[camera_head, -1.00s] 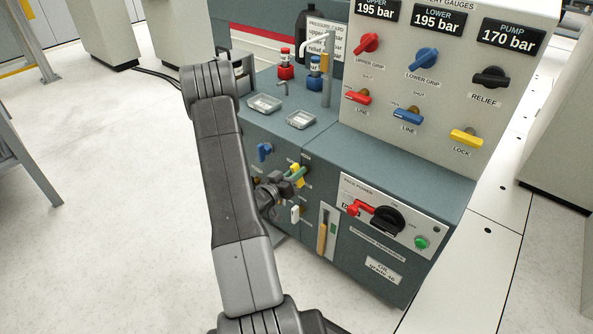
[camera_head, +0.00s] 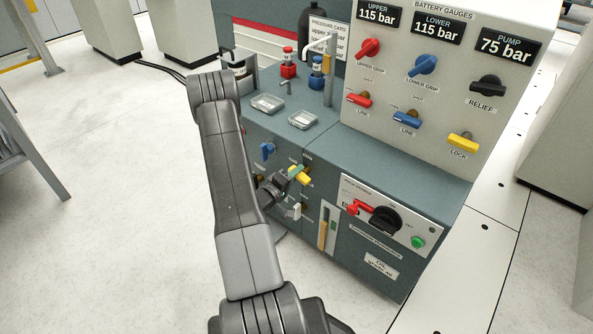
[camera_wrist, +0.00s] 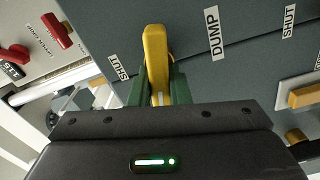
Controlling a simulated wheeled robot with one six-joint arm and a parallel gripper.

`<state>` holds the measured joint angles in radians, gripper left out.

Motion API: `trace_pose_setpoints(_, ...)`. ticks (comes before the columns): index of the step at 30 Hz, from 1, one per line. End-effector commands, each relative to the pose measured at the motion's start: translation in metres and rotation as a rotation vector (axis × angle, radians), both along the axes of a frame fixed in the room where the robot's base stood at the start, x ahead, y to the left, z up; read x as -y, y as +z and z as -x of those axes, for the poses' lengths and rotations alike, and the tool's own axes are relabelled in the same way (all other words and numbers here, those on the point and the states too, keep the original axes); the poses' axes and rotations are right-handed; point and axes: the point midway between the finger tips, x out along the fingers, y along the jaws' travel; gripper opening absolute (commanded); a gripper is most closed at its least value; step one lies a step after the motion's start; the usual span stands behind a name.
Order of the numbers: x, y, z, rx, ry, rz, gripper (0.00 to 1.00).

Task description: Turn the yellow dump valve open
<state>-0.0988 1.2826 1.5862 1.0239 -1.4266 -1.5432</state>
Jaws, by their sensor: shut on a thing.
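The yellow dump valve handle (camera_wrist: 155,50) stands upright in the wrist view, between the green fingers of my gripper (camera_wrist: 158,88). The fingers are shut on it, one along each side. A DUMP label is to its right, and SHUT labels are farther to the left and right. In the head view the yellow handle (camera_head: 300,176) slants down to the right on the cabinet's front, with my gripper (camera_head: 293,173) on it. My wrist hides part of the valve. The gauges read upper 115 bar, lower 115 bar and pump 75 bar.
A blue valve (camera_head: 267,150) is up and left of my gripper, and a white handle (camera_head: 294,212) is just below it. The red-handled field power panel (camera_head: 385,218) is to the right. Open floor is at the left.

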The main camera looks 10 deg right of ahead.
Motion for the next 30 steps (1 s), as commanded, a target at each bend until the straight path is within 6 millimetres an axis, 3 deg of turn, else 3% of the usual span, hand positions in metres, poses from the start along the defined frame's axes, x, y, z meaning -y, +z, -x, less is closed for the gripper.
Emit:
trace_pose_setpoints(12, -0.0006, -0.0035, 0.0005, -0.183, 0.000, 0.139, 0.00)
trace_pose_setpoints(30, -0.0006, -0.0049, 0.0007, -0.222, 0.001, 0.169, 0.00)
